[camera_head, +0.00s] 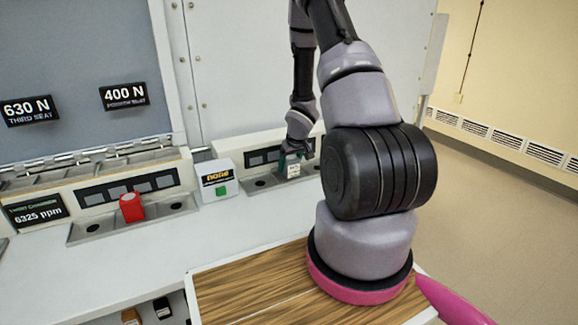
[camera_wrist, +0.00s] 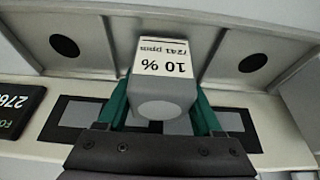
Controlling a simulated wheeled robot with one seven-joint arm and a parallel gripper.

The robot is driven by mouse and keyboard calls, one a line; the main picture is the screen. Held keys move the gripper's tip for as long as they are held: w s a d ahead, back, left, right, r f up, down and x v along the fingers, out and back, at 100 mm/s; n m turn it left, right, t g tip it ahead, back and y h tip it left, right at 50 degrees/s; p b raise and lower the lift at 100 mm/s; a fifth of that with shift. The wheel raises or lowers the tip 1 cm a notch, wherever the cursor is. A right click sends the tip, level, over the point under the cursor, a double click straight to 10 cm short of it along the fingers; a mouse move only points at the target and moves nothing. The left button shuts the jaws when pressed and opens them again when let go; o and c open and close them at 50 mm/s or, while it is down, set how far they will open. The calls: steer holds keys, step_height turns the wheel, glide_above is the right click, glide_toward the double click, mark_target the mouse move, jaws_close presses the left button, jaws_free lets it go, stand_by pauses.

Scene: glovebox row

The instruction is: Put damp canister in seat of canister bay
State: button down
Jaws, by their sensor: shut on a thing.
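A pale grey canister (camera_wrist: 160,92) with a white label reading "10 %" and "7241 ppm" is between the green fingers of my gripper (camera_wrist: 160,112), which is shut on it. In the head view the canister (camera_head: 293,170) is small and upright at the right-hand canister bay (camera_head: 262,184), with my gripper (camera_head: 290,158) around it. In the wrist view the bay's ledge (camera_wrist: 90,62) shows a dark round seat on each side of the canister. The middle of the ledge is hidden behind the canister, so I cannot tell whether its base touches or sits in a seat.
A red block-like canister (camera_head: 131,207) stands in the left bay (camera_head: 90,228). A white box with a "NONE" display (camera_head: 216,180) and green button stands between the bays. A wooden board (camera_head: 250,285) lies in front under my arm. The white counter between is clear.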

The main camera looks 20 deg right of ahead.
steer(key=shift+f, duration=0.1)
steer(key=shift+c, duration=0.2)
jaws_free()
steer(key=shift+s+d+r, duration=0.1)
steer(key=shift+r, duration=0.4)
steer(key=s+a+r+m+h, duration=0.1)
steer(key=s+r, duration=0.3)
steer(key=r, duration=0.6)
steer(key=s+a+r+m+h, duration=0.1)
steer(key=s+r, duration=0.2)
steer(key=r, duration=0.7)
steer(key=s+a+r+m+h, duration=0.15)
steer(key=s+r, duration=0.25)
steer(key=r, duration=0.5)
steer(key=s+a+r+t+y, duration=0.1)
steer(key=s+a+r+y, duration=0.1)
steer(key=s+a+r, duration=0.4)
steer(key=s+a+r+t+y, duration=0.1)
steer(key=s+a+r+y, duration=0.2)
steer(key=s+a+r, duration=0.3)
steer(key=s+m, duration=0.1)
steer(key=s, duration=0.3)
steer(key=shift+s+r+t, duration=0.2)
steer(key=shift+t, duration=0.1)
